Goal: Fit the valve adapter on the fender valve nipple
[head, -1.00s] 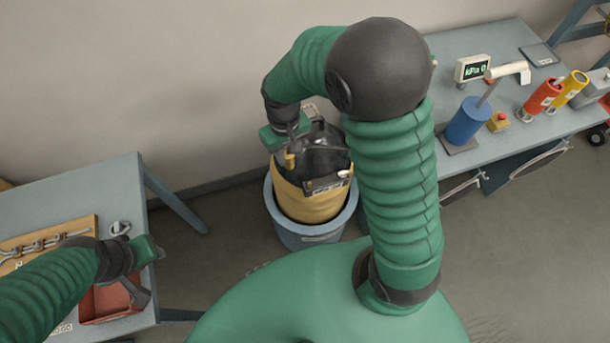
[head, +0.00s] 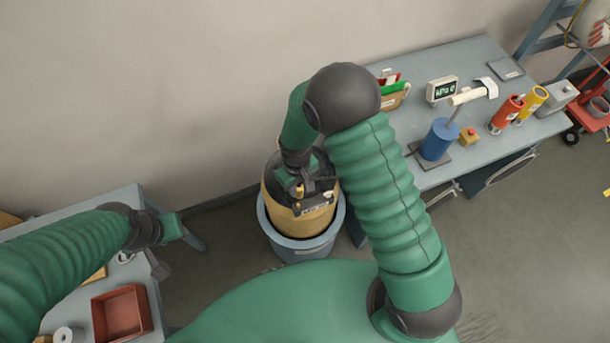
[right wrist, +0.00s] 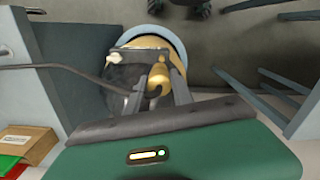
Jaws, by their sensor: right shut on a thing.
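The fender (head: 302,222), yellow with a black top, stands upright in a grey-blue tub (head: 264,222). My right gripper (head: 299,190) is over its top, with a small brass piece, apparently the valve adapter, between its fingers. In the right wrist view the fingers close around this brass adapter (right wrist: 158,80), above the fender's black end. I cannot tell the nipple apart, nor whether the adapter touches it. My left gripper (head: 166,248) hangs beside the left table's edge; its fingers are mostly hidden.
A red tray (head: 122,312) sits on the left table. The right bench (head: 480,75) carries a kPa display (head: 442,89), a blue pump (head: 438,138), and red and yellow cylinders. A small box (head: 395,95) stands near my right arm. The floor between is clear.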

